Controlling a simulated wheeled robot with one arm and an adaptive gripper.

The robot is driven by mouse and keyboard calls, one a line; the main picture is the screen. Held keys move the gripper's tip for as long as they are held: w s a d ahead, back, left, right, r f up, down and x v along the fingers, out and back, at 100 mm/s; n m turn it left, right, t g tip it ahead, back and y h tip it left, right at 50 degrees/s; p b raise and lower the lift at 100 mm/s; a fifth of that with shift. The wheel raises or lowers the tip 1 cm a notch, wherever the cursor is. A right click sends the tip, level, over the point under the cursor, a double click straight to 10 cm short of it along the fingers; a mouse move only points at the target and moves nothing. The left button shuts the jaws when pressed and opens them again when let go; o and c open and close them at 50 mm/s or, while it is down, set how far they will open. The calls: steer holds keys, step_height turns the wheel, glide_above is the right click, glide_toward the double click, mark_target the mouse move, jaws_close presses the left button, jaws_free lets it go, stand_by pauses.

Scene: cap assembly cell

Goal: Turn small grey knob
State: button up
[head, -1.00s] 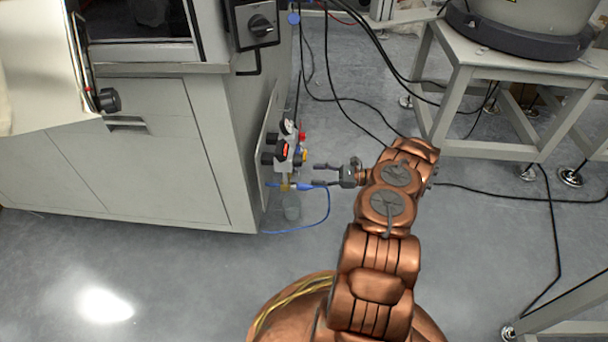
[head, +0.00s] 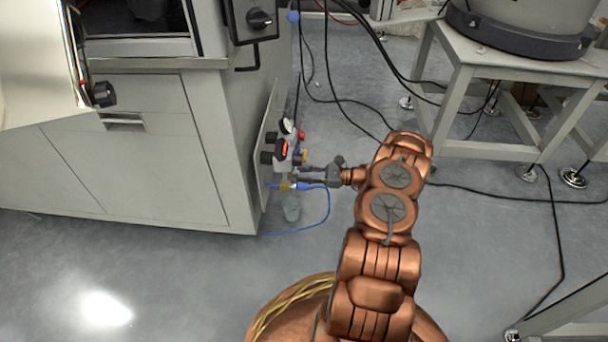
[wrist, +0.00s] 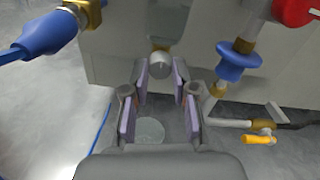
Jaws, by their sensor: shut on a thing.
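The small grey knob (wrist: 160,61) sits at the top middle of the wrist view, a short pale grey cylinder in front of the light panel. My gripper (wrist: 160,74) is shut on it, with the purple-lined fingertips on either side. In the head view my gripper (head: 306,173) reaches left to the valve assembly (head: 282,150) on the cabinet's side. The knob cannot be made out there, at the fingertips.
A blue hose fitting (wrist: 45,35) with a brass end is on the left of the wrist view. A blue collar (wrist: 238,62), a red knob (wrist: 295,10) and a yellow-handled valve (wrist: 260,139) are on the right. A clear cup (head: 291,208) hangs below the valves.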

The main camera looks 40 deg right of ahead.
jaws_close()
steer(key=shift+m, duration=0.3)
steer(key=shift+m+p, duration=0.75)
steer(key=shift+m, duration=7.85)
steer(key=o, duration=0.7)
jaws_free()
